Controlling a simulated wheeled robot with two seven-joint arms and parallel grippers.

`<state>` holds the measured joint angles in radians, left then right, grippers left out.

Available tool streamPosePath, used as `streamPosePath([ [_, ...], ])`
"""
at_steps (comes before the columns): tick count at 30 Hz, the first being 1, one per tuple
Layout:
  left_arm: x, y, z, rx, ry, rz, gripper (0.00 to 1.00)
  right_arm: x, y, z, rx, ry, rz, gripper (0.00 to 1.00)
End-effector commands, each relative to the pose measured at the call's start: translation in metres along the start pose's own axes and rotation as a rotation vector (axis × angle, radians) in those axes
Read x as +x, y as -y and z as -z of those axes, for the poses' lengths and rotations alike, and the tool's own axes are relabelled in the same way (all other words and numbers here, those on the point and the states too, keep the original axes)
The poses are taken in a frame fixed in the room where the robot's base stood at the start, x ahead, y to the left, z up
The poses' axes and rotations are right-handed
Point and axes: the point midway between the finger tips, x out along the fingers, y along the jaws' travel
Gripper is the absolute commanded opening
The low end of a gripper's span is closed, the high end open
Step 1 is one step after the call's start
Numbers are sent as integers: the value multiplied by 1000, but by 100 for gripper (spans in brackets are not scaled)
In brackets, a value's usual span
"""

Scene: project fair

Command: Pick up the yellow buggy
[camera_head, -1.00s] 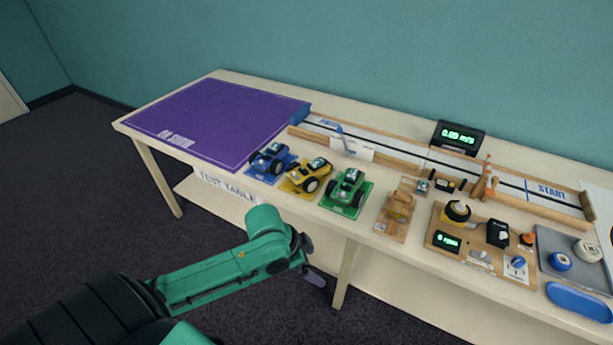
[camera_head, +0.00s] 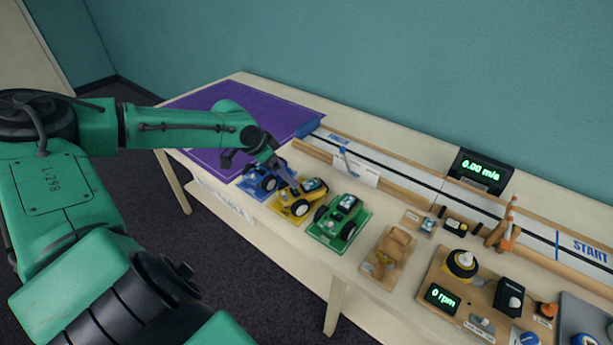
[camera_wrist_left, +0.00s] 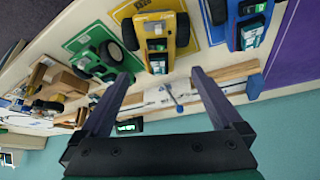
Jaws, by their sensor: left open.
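The yellow buggy (camera_head: 295,202) stands on a yellow base plate on the table, between a blue buggy (camera_head: 263,180) and a green buggy (camera_head: 339,218). My left gripper (camera_head: 277,170) is above the table by the blue and yellow buggies; its fingers are small and partly unclear in the head view. In the left wrist view the gripper (camera_wrist_left: 155,82) is open with nothing between its fingers. The yellow buggy (camera_wrist_left: 158,28) lies beyond the fingertips, roughly in line with the gap, apart from them. My right gripper is not in view.
The blue buggy (camera_wrist_left: 245,20) and green buggy (camera_wrist_left: 100,52) flank closely. A wooden track (camera_head: 405,187) runs behind, with a speed display (camera_head: 482,170). A wooden model (camera_head: 390,252) and a motor board (camera_head: 470,290) stand to the right. The purple mat (camera_head: 200,158) is bare.

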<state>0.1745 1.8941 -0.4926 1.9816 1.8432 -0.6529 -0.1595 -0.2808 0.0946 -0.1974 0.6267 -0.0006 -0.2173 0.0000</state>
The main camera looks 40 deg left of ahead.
Motion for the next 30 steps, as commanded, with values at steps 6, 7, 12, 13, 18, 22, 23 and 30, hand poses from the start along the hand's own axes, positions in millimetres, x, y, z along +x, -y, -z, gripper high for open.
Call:
streamPosePath([
  [6, 56, -2, -3, -2, -4, -7, 100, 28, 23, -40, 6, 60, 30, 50],
  [7, 58, -2, -3, -1, -2, -5, 100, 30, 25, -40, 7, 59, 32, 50],
  [12, 67, -1, 0, -3, -6, -4, 100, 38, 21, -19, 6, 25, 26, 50],
  [13, 71, -2, 0, -4, -6, -6, 100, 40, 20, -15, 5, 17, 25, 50],
  [18, 90, -4, 6, -4, -8, -7, 100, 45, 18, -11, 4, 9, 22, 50],
  [22, 107, -3, 5, -1, -3, -2, 100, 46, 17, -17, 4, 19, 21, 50],
  [23, 108, -2, 5, 0, -1, -1, 100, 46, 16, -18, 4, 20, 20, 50],
  [30, 109, -3, 4, 1, 2, -1, 85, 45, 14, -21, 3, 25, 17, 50],
])
